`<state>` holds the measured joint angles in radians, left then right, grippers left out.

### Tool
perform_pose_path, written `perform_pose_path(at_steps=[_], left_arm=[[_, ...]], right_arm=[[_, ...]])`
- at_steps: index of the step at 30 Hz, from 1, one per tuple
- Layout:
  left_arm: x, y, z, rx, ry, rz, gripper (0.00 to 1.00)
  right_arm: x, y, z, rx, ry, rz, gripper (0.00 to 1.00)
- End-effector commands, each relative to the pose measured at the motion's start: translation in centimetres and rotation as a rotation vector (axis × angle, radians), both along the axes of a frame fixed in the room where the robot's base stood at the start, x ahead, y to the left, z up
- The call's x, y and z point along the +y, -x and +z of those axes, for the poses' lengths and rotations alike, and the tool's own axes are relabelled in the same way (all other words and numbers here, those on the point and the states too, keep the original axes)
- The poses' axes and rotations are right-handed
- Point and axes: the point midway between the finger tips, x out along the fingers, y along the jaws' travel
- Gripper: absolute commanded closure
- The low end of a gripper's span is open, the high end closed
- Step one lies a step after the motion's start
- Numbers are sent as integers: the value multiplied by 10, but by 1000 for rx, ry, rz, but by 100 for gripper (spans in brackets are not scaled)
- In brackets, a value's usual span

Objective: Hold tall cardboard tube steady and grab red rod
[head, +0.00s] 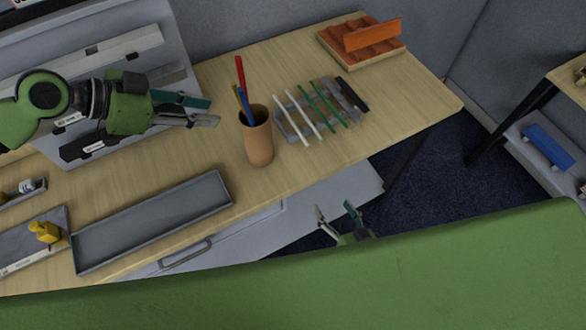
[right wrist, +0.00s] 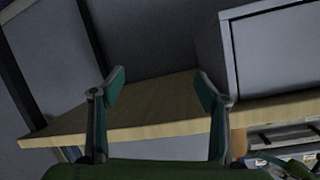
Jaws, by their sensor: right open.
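The tall cardboard tube (head: 259,145) stands upright on the table, brown and open at the top. The red rod (head: 240,72) sticks up out of it, beside a blue rod (head: 245,104) and a yellow rod (head: 237,97); their lower ends are hidden inside. My left gripper (head: 213,111) is open and empty, just left of the tube and apart from it, its fingers pointing toward it. My right gripper (head: 334,209) is open and empty, low in front of the table's near edge. Its spread fingers also show in the right wrist view (right wrist: 160,80).
Right of the tube, a grey rack (head: 285,127) holds white, green and black rods. An orange ridged tray (head: 370,54) sits at the far right corner. A long grey tray (head: 155,217) and a yellow figure (head: 45,231) lie front left. A drawer unit (head: 235,241) is below the table.

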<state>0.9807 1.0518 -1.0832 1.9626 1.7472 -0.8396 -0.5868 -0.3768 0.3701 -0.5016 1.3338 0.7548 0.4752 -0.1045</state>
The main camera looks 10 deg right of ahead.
Motion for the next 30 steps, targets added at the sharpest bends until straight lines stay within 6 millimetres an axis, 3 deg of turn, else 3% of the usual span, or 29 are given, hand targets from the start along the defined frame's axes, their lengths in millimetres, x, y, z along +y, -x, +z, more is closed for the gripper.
perform_pose_path(at_steps=[1, 6, 8, 12, 18, 25, 30], left_arm=[[0, 0, 0, 0, 0, 0, 72], [0, 0, 0, 0, 0, 0, 72], [0, 0, 0, 0, 0, 0, 72], [0, 0, 0, 0, 0, 0, 72], [0, 0, 0, 0, 0, 0, 72], [0, 0, 0, 0, 0, 0, 72], [0, 0, 0, 0, 0, 0, 72]], right_arm=[[3, -7, 29, -61, -53, -19, 32], [8, -19, 125, -233, -240, -105, 32], [13, -21, 154, -272, -274, -113, 32], [53, -26, 206, -335, -171, 22, 32], [101, -26, 225, -400, 97, 255, 32], [119, -29, 227, -428, 206, 339, 32], [130, -49, 228, -430, 207, 340, 32]])
